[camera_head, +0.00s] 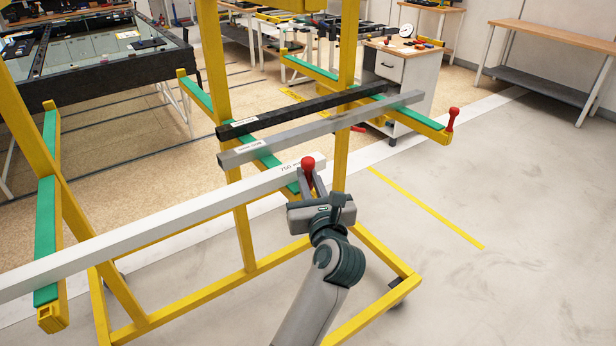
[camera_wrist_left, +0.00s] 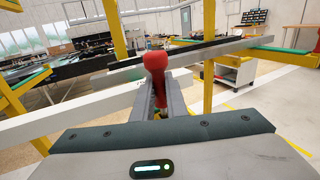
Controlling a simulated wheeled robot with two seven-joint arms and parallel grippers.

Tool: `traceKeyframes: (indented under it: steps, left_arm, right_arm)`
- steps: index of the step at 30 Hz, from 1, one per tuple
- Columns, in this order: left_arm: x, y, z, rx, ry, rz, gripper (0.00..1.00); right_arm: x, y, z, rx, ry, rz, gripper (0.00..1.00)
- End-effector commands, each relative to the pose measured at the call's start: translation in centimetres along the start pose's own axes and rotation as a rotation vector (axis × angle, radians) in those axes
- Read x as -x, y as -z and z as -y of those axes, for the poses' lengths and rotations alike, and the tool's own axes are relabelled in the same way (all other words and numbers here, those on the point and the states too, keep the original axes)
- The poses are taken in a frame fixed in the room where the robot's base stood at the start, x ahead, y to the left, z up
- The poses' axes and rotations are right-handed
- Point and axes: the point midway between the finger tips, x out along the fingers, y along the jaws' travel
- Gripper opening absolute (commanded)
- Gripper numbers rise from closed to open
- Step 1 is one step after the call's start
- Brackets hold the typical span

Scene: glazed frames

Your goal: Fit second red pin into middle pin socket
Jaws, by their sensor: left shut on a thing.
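My left gripper (camera_head: 308,186) is shut on a red pin (camera_head: 308,164), whose round head stands up above the fingers. The left wrist view shows the same pin (camera_wrist_left: 156,66) upright between the fingers. The gripper is at the near end of the middle green-padded arm (camera_head: 268,158) of the yellow rack, beside the end of the white bar (camera_head: 150,226). The middle pin socket is hidden behind the gripper, so I cannot tell whether the pin is in it. Another red pin (camera_head: 452,119) stands at the end of the right rack arm (camera_head: 425,127). My right gripper is not in view.
A grey bar (camera_head: 320,129) and a black bar (camera_head: 300,109) lie across the rack arms behind the white bar. Yellow uprights (camera_head: 215,60) stand close behind. A white cabinet (camera_head: 400,75) is at the back. The floor (camera_head: 500,200) at right is clear.

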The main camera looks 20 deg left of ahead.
Motion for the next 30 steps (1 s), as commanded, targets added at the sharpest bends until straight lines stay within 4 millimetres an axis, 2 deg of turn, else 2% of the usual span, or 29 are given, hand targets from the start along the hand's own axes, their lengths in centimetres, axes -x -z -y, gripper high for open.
traceKeyframes:
  steps: [30]
  left_arm:
    - [0.0,2.2,0.0,0.000,0.000,0.000,0.00]
  right_arm:
    - [-1.7,-0.2,-0.3,0.001,-0.003,0.001,0.00]
